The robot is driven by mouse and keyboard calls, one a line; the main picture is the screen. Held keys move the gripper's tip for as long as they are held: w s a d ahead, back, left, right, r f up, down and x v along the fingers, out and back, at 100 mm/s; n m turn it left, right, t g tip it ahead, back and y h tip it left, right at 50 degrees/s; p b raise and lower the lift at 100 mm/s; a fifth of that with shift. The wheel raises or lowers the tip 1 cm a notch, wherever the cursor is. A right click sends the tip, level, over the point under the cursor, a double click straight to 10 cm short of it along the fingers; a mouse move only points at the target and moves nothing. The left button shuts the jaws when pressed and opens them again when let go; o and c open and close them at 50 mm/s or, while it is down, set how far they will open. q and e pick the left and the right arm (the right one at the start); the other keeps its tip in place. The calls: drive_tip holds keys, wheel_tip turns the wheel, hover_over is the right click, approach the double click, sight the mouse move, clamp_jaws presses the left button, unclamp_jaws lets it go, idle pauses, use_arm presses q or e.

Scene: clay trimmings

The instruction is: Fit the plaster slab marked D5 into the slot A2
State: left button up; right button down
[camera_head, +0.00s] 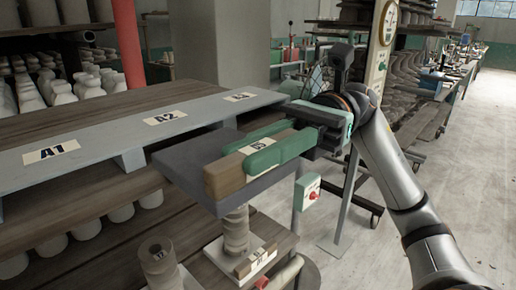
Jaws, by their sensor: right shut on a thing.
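The brown plaster slab marked D5 (224,179) is held between the two green fingers of my right gripper (240,155), which is shut on it. The slab lies over a dark grey plate (185,164); I cannot tell whether it touches it. The grey rack (105,134) is at the left, with labels A1 (51,151), A2 (165,117) and A3 (240,97) on its top board. The A2 label is left of and beyond the slab. Slot openings show only partly under the board's front edge. My left gripper is not in view.
Below the plate are a ribbed post (236,232), a dark cylinder (158,254) and another labelled block (255,262) on a white base. A box with a red button (307,190) stands right of the plate. White pots fill the shelves at left. The floor at right is clear.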

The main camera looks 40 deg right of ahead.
drive_tip(key=shift+b, duration=0.4)
idle(0.7)
idle(0.5)
drive_tip(key=shift+w+r, duration=0.1)
drive_tip(key=shift+w, duration=0.05)
drive_tip(key=shift+w+p, duration=0.25)
drive_tip(key=shift+p, duration=0.05)
drive_tip(key=shift+w, duration=0.1)
drive_tip(key=shift+w+p, duration=0.3)
drive_tip(key=shift+w, duration=0.1)
